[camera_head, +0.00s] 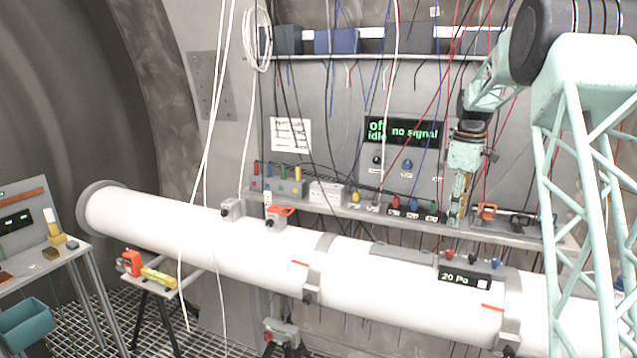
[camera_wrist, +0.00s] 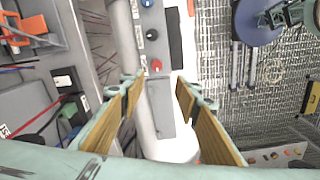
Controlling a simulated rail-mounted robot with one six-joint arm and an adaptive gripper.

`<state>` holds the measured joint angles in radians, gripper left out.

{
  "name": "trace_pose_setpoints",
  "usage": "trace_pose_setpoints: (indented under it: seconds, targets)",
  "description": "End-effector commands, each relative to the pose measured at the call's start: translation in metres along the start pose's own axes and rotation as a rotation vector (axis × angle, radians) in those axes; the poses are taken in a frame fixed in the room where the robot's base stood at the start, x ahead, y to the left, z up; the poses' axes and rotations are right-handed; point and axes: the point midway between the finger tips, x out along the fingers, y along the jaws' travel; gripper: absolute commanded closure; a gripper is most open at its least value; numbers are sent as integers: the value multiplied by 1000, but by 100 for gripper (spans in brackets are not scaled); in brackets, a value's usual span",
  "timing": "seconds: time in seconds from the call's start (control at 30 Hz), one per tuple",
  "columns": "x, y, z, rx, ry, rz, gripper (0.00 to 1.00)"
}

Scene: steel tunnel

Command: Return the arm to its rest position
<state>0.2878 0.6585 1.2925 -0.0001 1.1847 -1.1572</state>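My gripper (camera_head: 458,210) hangs from the pale green arm on the right side of the head view. It points down in front of the back wall, near the shelf behind the white pipe. In the wrist view my gripper (camera_wrist: 158,88) has its two wood-coloured finger pads well apart. Nothing is held between them. The white pipe (camera_wrist: 170,148) shows below, beyond the gap between the fingers.
A shelf (camera_head: 345,208) with connectors runs behind the white pipe (camera_head: 375,295). An orange-handled tool (camera_head: 487,211) lies right of my gripper. Cables (camera_head: 390,110) hang around the arm. The pipe carries a "20 Pa" display (camera_head: 463,279) and knobs. A side table (camera_head: 62,262) stands left.

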Motion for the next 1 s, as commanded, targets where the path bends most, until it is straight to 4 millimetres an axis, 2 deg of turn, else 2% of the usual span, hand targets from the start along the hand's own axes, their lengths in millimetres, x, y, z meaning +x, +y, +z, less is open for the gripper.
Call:
trace_pose_setpoints:
  seconds: [0.37, 1.0]
  targets:
    - [-36, -52, -1, 74, 15, 28, 70]
    - [-87, -160, 9, 221, 50, 73, 70]
